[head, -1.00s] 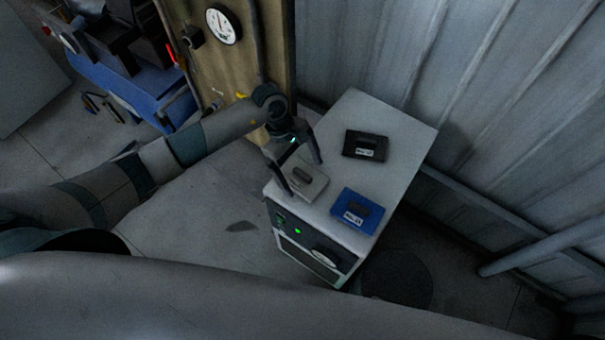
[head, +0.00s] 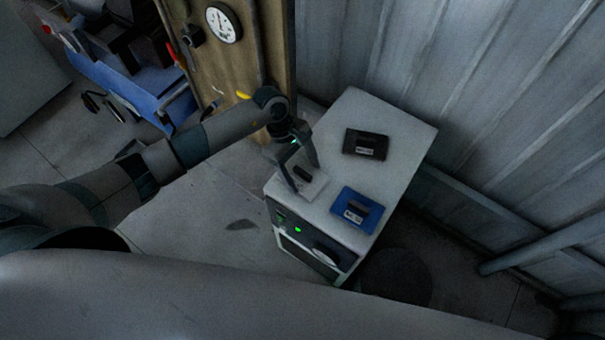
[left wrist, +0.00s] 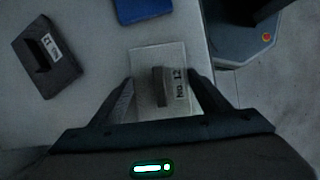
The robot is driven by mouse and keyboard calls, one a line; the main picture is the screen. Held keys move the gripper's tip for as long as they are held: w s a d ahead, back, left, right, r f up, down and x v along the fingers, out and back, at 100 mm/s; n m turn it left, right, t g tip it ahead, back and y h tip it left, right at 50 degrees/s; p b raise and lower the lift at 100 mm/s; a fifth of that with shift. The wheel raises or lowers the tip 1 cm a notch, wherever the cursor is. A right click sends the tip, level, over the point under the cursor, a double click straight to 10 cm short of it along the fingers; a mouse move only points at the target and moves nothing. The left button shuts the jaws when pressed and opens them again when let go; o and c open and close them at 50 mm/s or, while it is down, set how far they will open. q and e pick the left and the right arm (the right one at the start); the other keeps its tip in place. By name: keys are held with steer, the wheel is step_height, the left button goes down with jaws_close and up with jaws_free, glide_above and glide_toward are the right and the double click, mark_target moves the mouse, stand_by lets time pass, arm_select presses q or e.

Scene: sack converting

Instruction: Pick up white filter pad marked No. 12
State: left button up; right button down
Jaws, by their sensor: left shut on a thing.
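The white filter pad (head: 316,187) lies flat on the near left part of the pale cabinet top. In the left wrist view the white pad (left wrist: 146,56) has a dark raised grip in its middle and the mark "No. 12". My left gripper (head: 303,178) points down over it and is shut on the pad, one finger at each side. The fingers hide part of the pad in the head view. My right gripper is not in view.
A black pad (head: 366,144) and a blue pad (head: 357,210) lie on the same cabinet top (head: 375,108). A corrugated wall (head: 450,70) stands behind it. A wooden panel with a dial gauge (head: 223,25) and a blue cart (head: 150,85) are at the left.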

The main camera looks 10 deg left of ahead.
mark_target(307, 175)
arm_select(q)
steer(key=shift+r, duration=0.1)
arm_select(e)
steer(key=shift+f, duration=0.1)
